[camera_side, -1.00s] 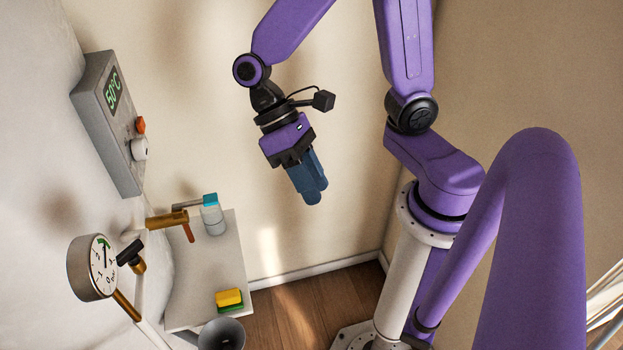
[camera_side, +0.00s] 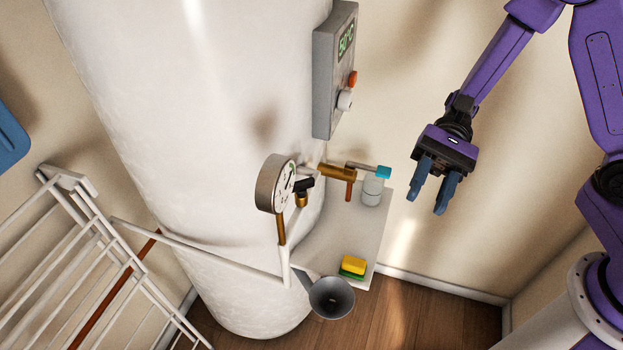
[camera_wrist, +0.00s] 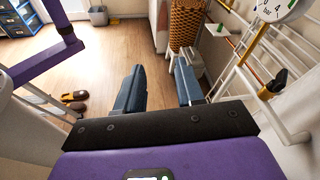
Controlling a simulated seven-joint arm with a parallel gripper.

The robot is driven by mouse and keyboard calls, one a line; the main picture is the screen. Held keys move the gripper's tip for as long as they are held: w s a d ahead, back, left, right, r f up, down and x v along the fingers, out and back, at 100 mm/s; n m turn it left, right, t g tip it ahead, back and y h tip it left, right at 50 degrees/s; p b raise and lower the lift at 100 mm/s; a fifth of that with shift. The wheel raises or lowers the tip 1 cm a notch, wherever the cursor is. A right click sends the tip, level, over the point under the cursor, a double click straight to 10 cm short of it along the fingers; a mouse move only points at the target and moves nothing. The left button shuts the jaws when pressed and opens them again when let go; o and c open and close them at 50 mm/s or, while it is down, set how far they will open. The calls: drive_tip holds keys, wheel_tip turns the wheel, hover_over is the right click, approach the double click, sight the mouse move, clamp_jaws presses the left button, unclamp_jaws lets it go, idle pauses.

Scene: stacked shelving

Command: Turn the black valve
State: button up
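The black valve (camera_side: 304,185) is a small black handle on a brass fitting, just right of the round pressure gauge (camera_side: 275,184) on the white tank (camera_side: 215,150). In the wrist view, a dark handle on a brass fitting (camera_wrist: 272,86) shows at the right, below the gauge (camera_wrist: 278,10). My gripper (camera_side: 427,200) is right of the valve and apart from it, with its two blue fingers spread and nothing between them. The fingers also show spread in the wrist view (camera_wrist: 160,92).
A brass valve with a cyan-tipped lever (camera_side: 383,172) lies between my gripper and the black valve. A control box (camera_side: 333,70) hangs above. A shelf (camera_side: 345,225) holds a yellow-green sponge (camera_side: 353,267); a grey funnel (camera_side: 331,298) is below. A white rack (camera_side: 95,270) stands left.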

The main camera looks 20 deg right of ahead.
sight(301, 182)
drive_tip(key=w+d+f+m+t+y, duration=0.1)
drive_tip(key=w+f+m+t+y, duration=0.2)
drive_tip(key=w+m+t+y, duration=0.55)
drive_tip(key=w+a+h, duration=0.1)
drive_tip(key=a, duration=0.4)
drive_tip(key=w+a+m+t+h, duration=0.1)
drive_tip(key=w+a, duration=0.1)
drive_tip(key=a, duration=0.4)
drive_tip(key=w+a+m+h, duration=0.1)
drive_tip(key=a, duration=0.5)
drive_tip(key=shift+w+a+f+t, duration=0.1)
drive_tip(key=shift+w+f+t, duration=0.05)
drive_tip(key=shift+w+t, duration=0.2)
clamp_jaws()
